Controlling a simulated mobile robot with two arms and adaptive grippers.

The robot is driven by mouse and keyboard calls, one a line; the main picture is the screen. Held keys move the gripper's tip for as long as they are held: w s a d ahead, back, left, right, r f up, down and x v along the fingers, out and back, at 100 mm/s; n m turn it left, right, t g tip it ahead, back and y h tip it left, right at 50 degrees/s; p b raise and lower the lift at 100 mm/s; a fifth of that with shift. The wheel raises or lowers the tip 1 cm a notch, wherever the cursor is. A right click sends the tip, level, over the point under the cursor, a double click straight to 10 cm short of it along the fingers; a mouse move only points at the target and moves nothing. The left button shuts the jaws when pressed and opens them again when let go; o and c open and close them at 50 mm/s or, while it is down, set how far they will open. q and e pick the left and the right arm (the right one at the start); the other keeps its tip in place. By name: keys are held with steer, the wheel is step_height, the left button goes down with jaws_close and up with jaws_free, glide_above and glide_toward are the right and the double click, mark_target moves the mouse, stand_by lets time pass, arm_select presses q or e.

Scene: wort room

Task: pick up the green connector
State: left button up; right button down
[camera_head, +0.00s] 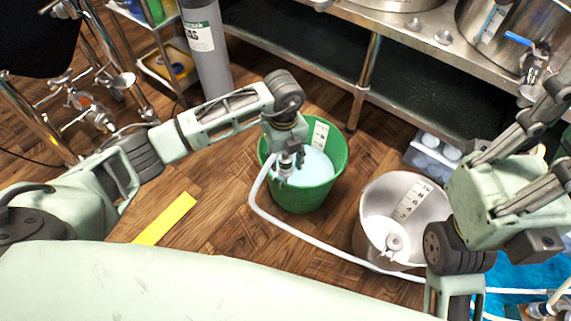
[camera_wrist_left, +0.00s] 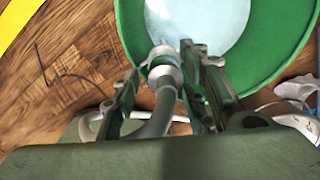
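My left gripper (camera_head: 287,170) points down over the green bucket (camera_head: 335,165), near its left rim. In the left wrist view, its two fingers (camera_wrist_left: 165,85) stand on either side of a pale grey and metallic hose end (camera_wrist_left: 163,66). A hose (camera_wrist_left: 160,115) runs back between the fingers. A small gap seems to show by the fingers, but I cannot tell whether they grip. I cannot make out a clearly green connector; the hose end may be it. Pale liquid (camera_head: 310,168) lies in the bucket. My right arm shows at the right, its gripper not visible.
A white hose (camera_head: 300,235) runs along the floor past a white bucket (camera_head: 375,200). A yellow strip (camera_head: 165,219) lies on the wooden floor. A steel table (camera_head: 400,45) with a lower shelf, a grey cylinder (camera_head: 208,50) and a clear crate (camera_head: 430,160) stand behind.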

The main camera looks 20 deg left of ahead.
arm_select(q)
step_height(320, 180, down, 3)
steer(key=shift+a+r+b, duration=0.1)
steer(key=shift+a+b, duration=0.05)
steer(key=shift+b, duration=0.35)
jaws_close()
